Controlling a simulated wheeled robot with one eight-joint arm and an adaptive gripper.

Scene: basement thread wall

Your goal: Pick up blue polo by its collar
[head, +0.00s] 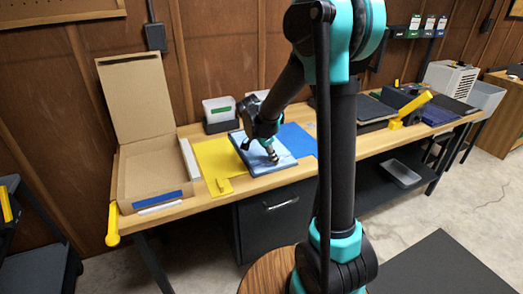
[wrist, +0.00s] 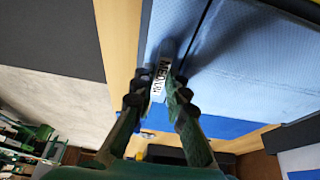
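The light blue polo (head: 278,160) lies folded flat on the wooden workbench, between a yellow sheet and a darker blue sheet. My gripper (head: 271,157) points down at its middle-right part. In the wrist view, pale blue ribbed cloth of the polo (wrist: 240,65) fills the upper right. My gripper (wrist: 158,86) has its two dark fingers apart there. A white label with black lettering (wrist: 161,78) shows between the fingertips, and a dark shadow lies just beyond them. I cannot tell whether the fingertips touch the cloth, and the collar is not clearly made out.
The yellow sheet (head: 212,161) lies left of the polo and the darker blue sheet (head: 299,140) right of it. An open cardboard box (head: 128,180) stands at the bench's left end. A yellow-handled tool (head: 410,108) is farther right.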

